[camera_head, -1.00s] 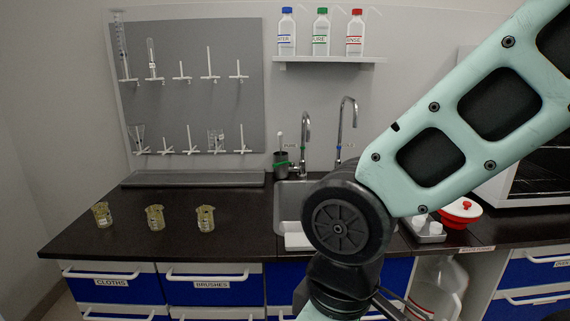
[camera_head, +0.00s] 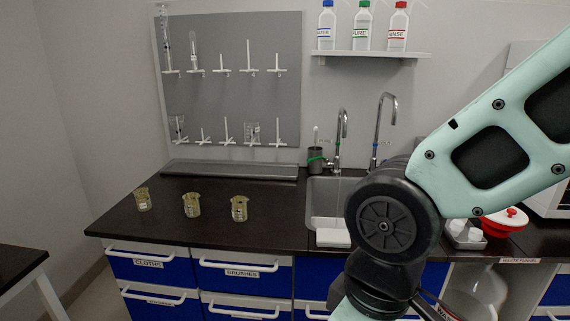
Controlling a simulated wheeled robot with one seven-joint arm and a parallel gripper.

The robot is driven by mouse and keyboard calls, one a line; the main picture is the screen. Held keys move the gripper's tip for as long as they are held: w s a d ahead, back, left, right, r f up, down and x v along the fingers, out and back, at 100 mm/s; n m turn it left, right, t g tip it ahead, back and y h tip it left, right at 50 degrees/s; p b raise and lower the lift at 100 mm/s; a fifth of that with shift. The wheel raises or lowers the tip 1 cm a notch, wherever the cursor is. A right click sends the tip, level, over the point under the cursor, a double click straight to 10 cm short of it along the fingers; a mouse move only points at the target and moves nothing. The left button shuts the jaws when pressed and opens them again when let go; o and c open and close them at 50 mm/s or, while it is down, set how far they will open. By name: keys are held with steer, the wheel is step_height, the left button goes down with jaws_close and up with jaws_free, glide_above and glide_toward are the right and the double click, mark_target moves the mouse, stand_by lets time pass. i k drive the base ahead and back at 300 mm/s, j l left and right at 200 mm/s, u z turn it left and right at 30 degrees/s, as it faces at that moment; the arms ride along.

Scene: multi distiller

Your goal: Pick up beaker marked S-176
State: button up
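Three small beakers with yellowish contents stand apart in a row on the left part of the dark counter (camera_head: 265,190): a left beaker (camera_head: 142,199), a middle beaker (camera_head: 191,205) and a right beaker (camera_head: 239,208). Each has a small pale label, too small to read, so I cannot tell which is S-176. My arm fills the right side of the view and bends down in front of the counter. My gripper is out of view below the picture.
A sink (camera_head: 326,199) with tall taps lies right of the beakers. A drying rack (camera_head: 228,90) hangs behind them. A shelf (camera_head: 370,57) holds three wash bottles. Drawers (camera_head: 240,273) front the counter. Another dark table (camera_head: 18,262) stands at the lower left.

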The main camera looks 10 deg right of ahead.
mark_target(141, 195)
steer(key=i+j+z, duration=0.1)
steer(key=i+j, duration=0.2)
steer(key=i+j+z, duration=0.15)
steer(key=i+j, duration=0.15)
steer(key=j, duration=0.15)
steer(key=i+j+z, duration=0.1)
steer(key=i+j, duration=0.2)
steer(key=j, duration=0.15)
steer(key=i+j+z, duration=0.1)
steer(key=i+j, duration=0.15)
steer(key=j, duration=0.2)
